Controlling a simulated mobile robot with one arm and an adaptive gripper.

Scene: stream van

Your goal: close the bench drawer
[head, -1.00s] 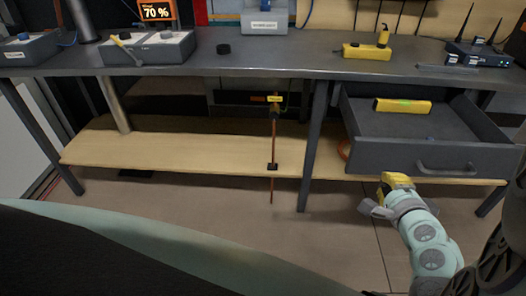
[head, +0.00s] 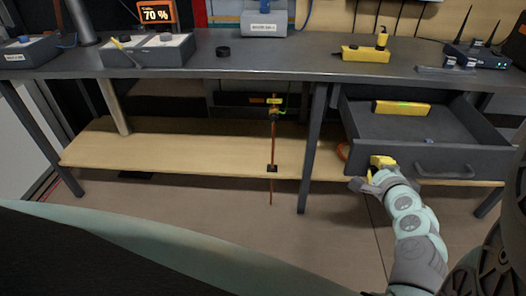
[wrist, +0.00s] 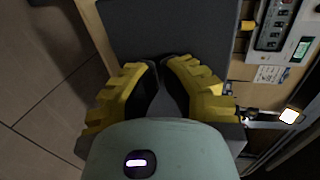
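The bench drawer (head: 385,157) stands open under the right half of the bench. Its grey front has a bar handle (head: 445,170) right of centre. A yellow device (head: 402,108) and a small blue thing (head: 429,141) lie inside it. My gripper (head: 380,162) is at the left part of the drawer front, left of the handle. In the wrist view, the yellow fingers of my gripper (wrist: 160,68) are drawn together with nothing seen between them, against a dark grey panel (wrist: 170,28). Whether they touch the drawer front is unclear.
A bench leg (head: 313,150) stands left of the drawer. A wooden lower shelf (head: 200,148) runs under the bench. The benchtop (head: 270,62) holds grey boxes, a yellow power strip (head: 365,53) and a router (head: 477,55). The floor in front is open.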

